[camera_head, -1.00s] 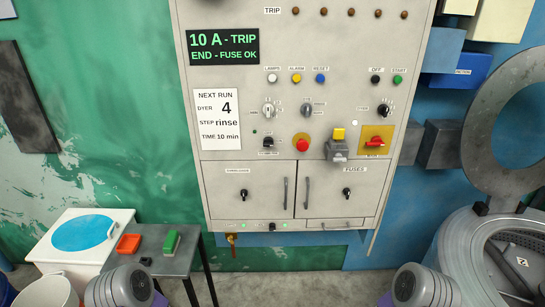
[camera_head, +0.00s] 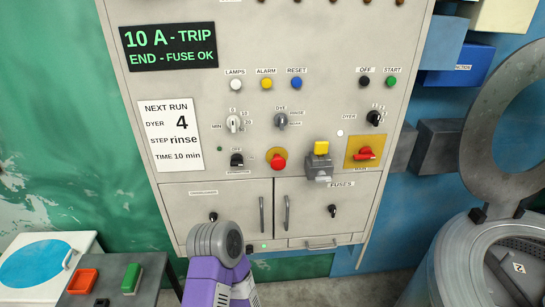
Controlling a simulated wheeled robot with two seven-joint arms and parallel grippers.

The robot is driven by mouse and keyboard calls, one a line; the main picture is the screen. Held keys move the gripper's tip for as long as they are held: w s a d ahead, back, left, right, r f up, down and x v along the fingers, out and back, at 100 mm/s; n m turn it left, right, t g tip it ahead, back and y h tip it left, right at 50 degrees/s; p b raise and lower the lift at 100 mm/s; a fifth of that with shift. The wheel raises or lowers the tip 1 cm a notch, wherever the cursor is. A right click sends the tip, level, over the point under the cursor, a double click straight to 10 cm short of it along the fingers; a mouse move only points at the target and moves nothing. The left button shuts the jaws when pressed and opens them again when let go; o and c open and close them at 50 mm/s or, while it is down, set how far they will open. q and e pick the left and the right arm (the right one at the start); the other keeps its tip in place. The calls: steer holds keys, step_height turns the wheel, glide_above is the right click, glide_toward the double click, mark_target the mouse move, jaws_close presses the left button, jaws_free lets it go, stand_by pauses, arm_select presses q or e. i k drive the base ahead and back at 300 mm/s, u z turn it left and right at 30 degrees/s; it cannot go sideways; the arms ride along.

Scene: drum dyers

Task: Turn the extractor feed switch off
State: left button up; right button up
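The grey control panel (camera_head: 262,140) fills the middle of the view. I cannot read any label naming the extractor feed switch, so I cannot tell which control it is. A black switch (camera_head: 237,160) with "OFF" above it sits at the lower left of the controls, beside a small green lamp. At the panel's bottom edge, a lit green lamp (camera_head: 264,246) shows, and my arm hides part of that strip. A purple and grey link of my arm stands in front of the panel's lower left. Neither gripper shows.
A red handle on a yellow plate (camera_head: 353,160), a red mushroom button (camera_head: 278,160) and a yellow-topped grey box (camera_head: 319,165) share the panel. Two cabinet doors are below. A drum machine (camera_head: 450,265) stands right; a small table (camera_head: 130,278) stands left.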

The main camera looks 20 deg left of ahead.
mark_target(237, 159)
steer(key=u, duration=0.45)
steer(key=i, duration=0.95)
steer(key=u, duration=0.6)
